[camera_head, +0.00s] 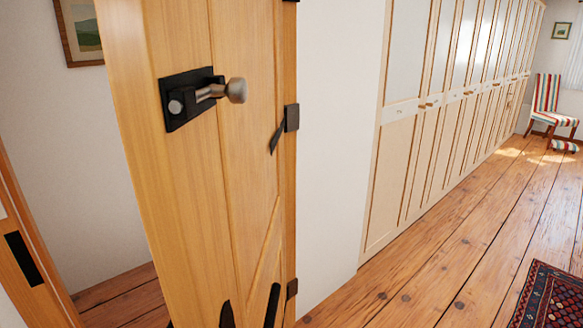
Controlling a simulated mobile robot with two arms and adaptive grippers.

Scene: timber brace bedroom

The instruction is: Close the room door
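The room door (240,170) is a light timber plank door and fills the left-centre of the head view. It stands open, swung away from the door frame (30,240) at the left, with a gap showing wall and floor between them. A black latch plate (185,97) with a metal knob (236,90) is on the door's face. A black hinge (291,118) is on its right edge and another (291,289) is lower down. Dark shapes at the bottom of the door are cut off and unclear. Neither of my grippers can be made out.
A white wall (335,150) adjoins the door's hinge side. A long row of cream wardrobes (420,150) runs back to a striped chair (546,100). The plank floor (440,265) is clear before the wardrobes. A dark red patterned rug (552,300) lies at the lower right.

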